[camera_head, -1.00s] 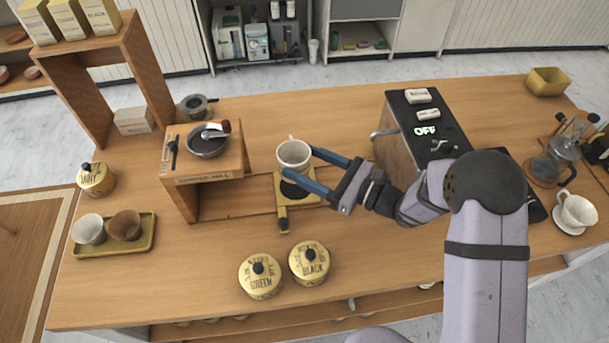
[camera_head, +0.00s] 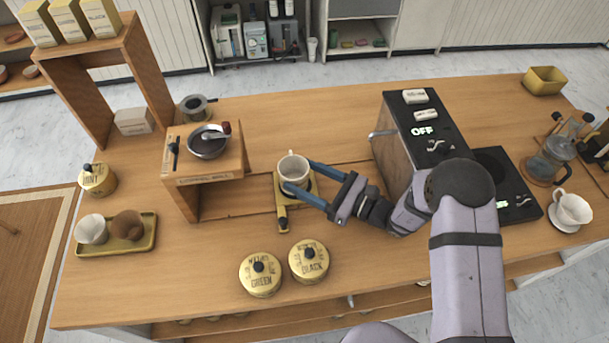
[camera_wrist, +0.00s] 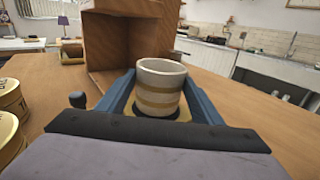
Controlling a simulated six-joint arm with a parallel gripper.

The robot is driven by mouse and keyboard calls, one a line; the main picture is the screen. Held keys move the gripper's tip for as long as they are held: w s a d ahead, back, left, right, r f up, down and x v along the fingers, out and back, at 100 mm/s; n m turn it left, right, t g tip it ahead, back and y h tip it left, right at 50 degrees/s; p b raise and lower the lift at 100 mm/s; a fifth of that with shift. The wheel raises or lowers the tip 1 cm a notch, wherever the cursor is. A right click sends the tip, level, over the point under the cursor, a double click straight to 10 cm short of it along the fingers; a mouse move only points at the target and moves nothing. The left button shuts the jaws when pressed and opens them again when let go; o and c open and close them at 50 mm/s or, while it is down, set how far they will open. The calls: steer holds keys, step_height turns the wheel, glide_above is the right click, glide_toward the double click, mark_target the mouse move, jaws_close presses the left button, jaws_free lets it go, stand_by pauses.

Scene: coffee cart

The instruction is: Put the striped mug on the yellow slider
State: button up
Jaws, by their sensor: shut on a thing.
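The striped mug (camera_head: 293,167) is white inside and stands upright in my gripper (camera_head: 297,176). In the wrist view, the mug (camera_wrist: 160,88) shows tan bands between my two blue fingers (camera_wrist: 160,98), which are shut on it from either side. I cannot tell whether the mug's base touches the pad.
The wooden stand (camera_head: 206,178) with a dark bowl is left of the mug. A black-topped machine reading OFF (camera_head: 420,125) is to the right. Two yellow tins, GREEN (camera_head: 260,275) and BLACK (camera_head: 309,262), stand in front. A yellow tray (camera_head: 140,240) holds two cups at left.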

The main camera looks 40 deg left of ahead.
steer(key=shift+f, duration=0.15)
steer(key=o, duration=1.2)
steer(key=shift+r, duration=0.2)
steer(key=d+b, duration=0.1)
steer(key=d, duration=0.3)
steer(key=d+b, duration=0.1)
steer(key=d, duration=0.1)
steer(key=shift+w+f+b, duration=0.1)
steer(key=shift+w+b, duration=0.2)
steer(key=shift+w, duration=0.1)
steer(key=shift+d, duration=0.75)
